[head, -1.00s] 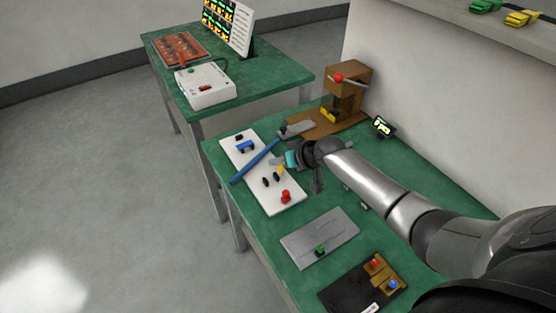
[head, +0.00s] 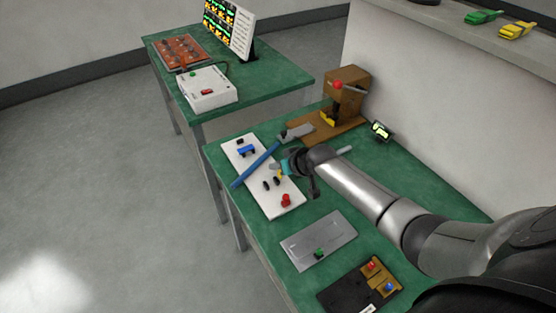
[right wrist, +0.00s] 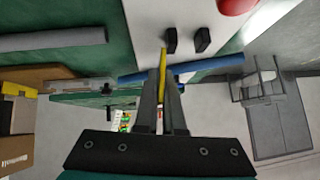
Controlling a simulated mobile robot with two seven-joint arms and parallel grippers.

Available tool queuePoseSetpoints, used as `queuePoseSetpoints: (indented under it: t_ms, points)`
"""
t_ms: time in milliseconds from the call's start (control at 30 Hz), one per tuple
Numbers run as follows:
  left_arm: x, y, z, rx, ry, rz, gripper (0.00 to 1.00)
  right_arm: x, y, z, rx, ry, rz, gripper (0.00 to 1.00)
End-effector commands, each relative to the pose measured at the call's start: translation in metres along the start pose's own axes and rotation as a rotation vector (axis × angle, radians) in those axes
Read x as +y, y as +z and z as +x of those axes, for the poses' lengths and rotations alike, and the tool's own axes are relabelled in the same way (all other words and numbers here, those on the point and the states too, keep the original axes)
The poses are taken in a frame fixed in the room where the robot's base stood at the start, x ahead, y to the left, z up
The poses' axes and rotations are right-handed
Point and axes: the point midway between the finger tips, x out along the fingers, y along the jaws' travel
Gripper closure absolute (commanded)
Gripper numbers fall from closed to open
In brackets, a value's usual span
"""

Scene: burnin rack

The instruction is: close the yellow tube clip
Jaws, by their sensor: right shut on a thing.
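The blue tube (right wrist: 215,69) passes just behind. Whether the clip is fully down over the tube cannot be told. My left gripper is not in view.
A brown press (head: 346,95) stands behind. A grey plate (head: 319,240) and a dark box (head: 350,291) lie nearer on the green table.

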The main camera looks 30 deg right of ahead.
Motion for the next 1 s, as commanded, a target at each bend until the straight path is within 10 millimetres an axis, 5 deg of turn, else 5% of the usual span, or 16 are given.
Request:
queuePoseSetpoints:
  t_ms: [400,1000]
  points:
    - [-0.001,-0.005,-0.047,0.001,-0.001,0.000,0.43,-0.012,-0.001,-0.001,-0.002,0.181,-0.181,1.00]
    - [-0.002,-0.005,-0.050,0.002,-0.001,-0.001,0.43,-0.017,0.002,0.002,0.001,0.346,-0.346,1.00]
